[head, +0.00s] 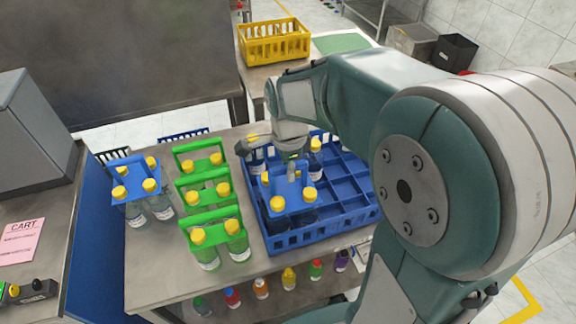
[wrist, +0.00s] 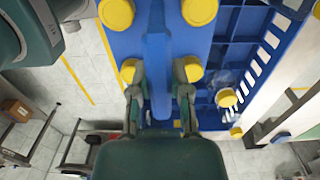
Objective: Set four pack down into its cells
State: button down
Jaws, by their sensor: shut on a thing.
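A blue four pack (head: 291,201) with yellow-capped bottles is at the left part of the blue crate (head: 298,238). My gripper (head: 293,160) is shut on the pack's handle from above. In the wrist view, the fingers of my gripper (wrist: 160,98) close around the blue handle (wrist: 157,55), with yellow caps on both sides. The pack's bottles stand over or partly inside the crate's front-left cells; their bottoms are hidden, so I cannot tell how deep they sit. The crate cells (wrist: 238,22) also show in the wrist view.
Three green carriers (head: 206,188) and another blue pack (head: 132,187) stand left of the crate. Single capped bottles (head: 316,147) occupy some crate cells; right-hand cells are empty. A yellow crate (head: 275,42) stands behind. Coloured bottles (head: 289,279) sit on a lower shelf.

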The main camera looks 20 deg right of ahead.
jog(key=shift+f, duration=0.35)
dwell(0.6)
jog(key=c, duration=0.5)
grip_release()
jog(key=shift+f, duration=0.1)
notch_tip(320, 180, up, 12)
dwell(0.4)
jog(key=s+f+n+t, duration=0.1)
jog(key=s+n+t, duration=0.4)
jog(key=s+n, duration=0.9)
jog(key=n, duration=0.4)
jog(key=shift+s+f+t, duration=0.15)
jog(key=shift+f+t, duration=0.15)
